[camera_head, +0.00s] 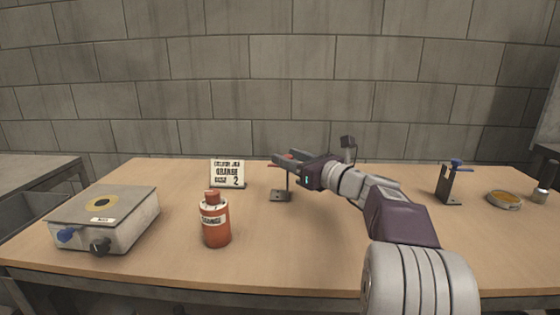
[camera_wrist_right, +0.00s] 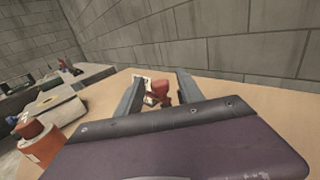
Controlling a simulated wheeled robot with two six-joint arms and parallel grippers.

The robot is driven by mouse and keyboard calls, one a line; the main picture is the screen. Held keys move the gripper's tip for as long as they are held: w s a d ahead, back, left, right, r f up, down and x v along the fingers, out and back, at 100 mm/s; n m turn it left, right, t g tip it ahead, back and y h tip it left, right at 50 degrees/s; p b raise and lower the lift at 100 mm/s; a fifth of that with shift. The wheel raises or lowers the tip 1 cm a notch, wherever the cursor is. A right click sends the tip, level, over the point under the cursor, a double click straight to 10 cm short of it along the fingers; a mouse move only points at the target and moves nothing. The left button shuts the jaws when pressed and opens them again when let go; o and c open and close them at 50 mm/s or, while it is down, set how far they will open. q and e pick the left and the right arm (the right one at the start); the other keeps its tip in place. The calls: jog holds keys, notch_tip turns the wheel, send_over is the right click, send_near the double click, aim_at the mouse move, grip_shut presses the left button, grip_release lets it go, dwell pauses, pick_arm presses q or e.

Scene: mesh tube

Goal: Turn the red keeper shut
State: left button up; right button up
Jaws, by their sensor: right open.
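The red keeper (camera_head: 290,156) shows as a small red patch at the top of a dark stand (camera_head: 279,195) near the middle of the table. In the right wrist view the red keeper (camera_wrist_right: 161,88) shows between two grey fingers. My right gripper (camera_head: 279,160) is open, with one finger on each side of it. Whether a finger touches the keeper I cannot tell. The gripper hides much of the keeper and the stand's top in the head view, so its turn angle is unclear. My left gripper is not in view.
An orange bottle (camera_head: 215,222) and a lettered sign (camera_head: 227,173) stand left of the stand. A grey box (camera_head: 130,222) with knobs sits farther left. The front middle is clear.

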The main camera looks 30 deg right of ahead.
jog(key=x, duration=0.3)
jog(key=shift+w+a, duration=0.1)
jog(key=shift+w, duration=0.2)
grip_shut()
jog(key=shift+b, duration=0.3)
